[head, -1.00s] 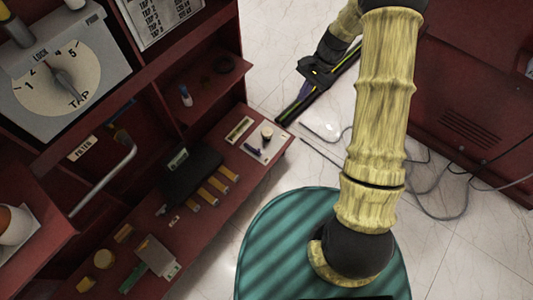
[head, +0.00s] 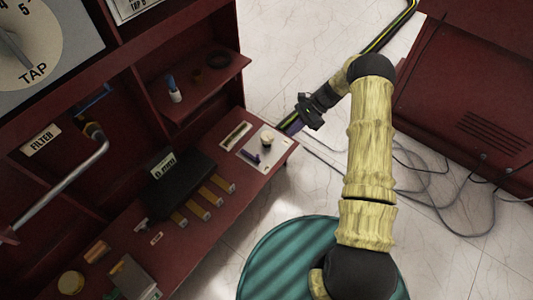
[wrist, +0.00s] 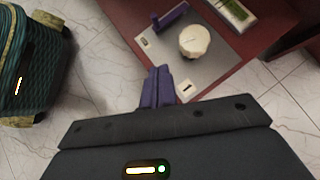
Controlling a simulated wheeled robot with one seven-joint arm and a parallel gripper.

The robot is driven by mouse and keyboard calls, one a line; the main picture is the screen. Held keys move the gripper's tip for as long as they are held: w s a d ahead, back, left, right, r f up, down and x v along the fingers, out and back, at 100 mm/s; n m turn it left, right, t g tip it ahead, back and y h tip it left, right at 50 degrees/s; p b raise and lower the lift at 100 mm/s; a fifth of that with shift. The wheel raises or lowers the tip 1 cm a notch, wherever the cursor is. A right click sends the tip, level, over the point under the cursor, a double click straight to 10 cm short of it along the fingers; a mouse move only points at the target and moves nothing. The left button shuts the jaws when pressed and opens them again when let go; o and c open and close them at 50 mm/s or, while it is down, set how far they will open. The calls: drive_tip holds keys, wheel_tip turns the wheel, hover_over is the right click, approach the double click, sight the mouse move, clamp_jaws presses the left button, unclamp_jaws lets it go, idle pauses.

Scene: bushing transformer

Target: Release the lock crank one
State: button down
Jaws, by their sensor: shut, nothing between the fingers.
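A light plate (head: 278,142) lies at the right end of the red shelf. It carries a round cream knob (head: 267,139) and a small purple lever (head: 250,156); I cannot tell for sure which part is lock crank one. In the wrist view the plate (wrist: 218,68) shows the knob (wrist: 194,41) and the purple lever (wrist: 171,16) beyond my fingertips. My gripper (head: 287,126) is shut and empty, just off the plate's edge. Its purple fingers (wrist: 158,72) point towards the plate, apart from the knob and lever.
A bent metal crank handle (head: 72,185) is at the left, below the TAP dial (head: 30,45). A black box (head: 180,172) with several yellow-brown strips lies on the shelf. A red cabinet (head: 470,100) and loose cables (head: 435,200) are at the right.

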drive_tip(key=b, duration=0.6)
approach(250, 154)
drive_tip(key=s+d+f, duration=0.2)
drive_tip(key=d+f, duration=0.1)
drive_tip(key=shift+s+d+f, duration=0.2)
drive_tip(key=shift+s+d, duration=0.1)
drive_tip(key=shift+s, duration=0.1)
drive_tip(key=a+b, duration=0.1)
drive_tip(key=s+a, duration=0.1)
drive_tip(key=a, duration=0.1)
drive_tip(key=shift+s+a+r+b, duration=0.15)
drive_tip(key=shift+s+a+b, duration=0.1)
drive_tip(key=shift+b, duration=0.15)
drive_tip(key=shift+s+a+r, duration=0.1)
